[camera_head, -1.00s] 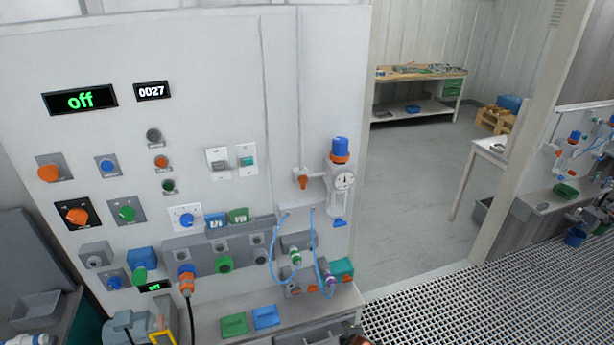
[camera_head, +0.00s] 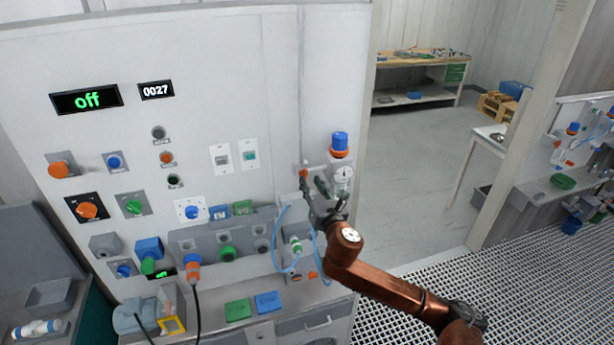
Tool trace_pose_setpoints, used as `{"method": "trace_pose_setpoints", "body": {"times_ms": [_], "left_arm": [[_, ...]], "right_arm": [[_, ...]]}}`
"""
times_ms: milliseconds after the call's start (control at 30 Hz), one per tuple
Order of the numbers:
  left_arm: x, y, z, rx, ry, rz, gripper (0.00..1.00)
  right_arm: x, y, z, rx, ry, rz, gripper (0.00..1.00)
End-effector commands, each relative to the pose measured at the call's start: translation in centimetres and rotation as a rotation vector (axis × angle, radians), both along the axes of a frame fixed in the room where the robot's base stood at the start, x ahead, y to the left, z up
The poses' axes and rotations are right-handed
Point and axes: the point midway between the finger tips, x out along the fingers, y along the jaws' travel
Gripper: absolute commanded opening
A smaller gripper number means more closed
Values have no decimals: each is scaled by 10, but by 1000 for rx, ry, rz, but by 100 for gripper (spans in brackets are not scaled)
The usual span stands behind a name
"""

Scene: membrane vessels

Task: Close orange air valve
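The orange air valve (camera_head: 304,173) is a small orange handle on the pipe at the right of the white panel. It sits left of the regulator with the blue and orange cap (camera_head: 340,145) and round gauge. My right gripper (camera_head: 313,183) comes up from below right. Its two dark fingers are apart, with the tip of the left finger just below or at the valve handle. I cannot tell whether it touches. Nothing shows between the fingers. The fingers partly hide the valve and the regulator's lower part. My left gripper is out of view.
Blue hoses (camera_head: 279,235) hang beside and below my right gripper. The panel carries several knobs, plugs and switches, and a display reading "off" (camera_head: 87,99). A shelf below holds green and blue pads (camera_head: 268,302). Open floor lies to the right.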

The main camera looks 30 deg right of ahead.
Motion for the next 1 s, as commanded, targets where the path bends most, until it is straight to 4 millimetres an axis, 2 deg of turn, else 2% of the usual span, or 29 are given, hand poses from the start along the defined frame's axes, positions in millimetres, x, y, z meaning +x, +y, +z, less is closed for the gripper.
{"method": "trace_pose_setpoints", "body": {"times_ms": [100,300,633,1000], "left_arm": [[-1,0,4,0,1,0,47],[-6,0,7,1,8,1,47],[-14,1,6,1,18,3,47],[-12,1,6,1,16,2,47]], "right_arm": [[19,-4,1,3,-1,0,27],[37,-9,0,4,0,-1,27],[40,-10,-1,3,0,-1,27],[40,-10,-1,3,0,-1,1]]}}
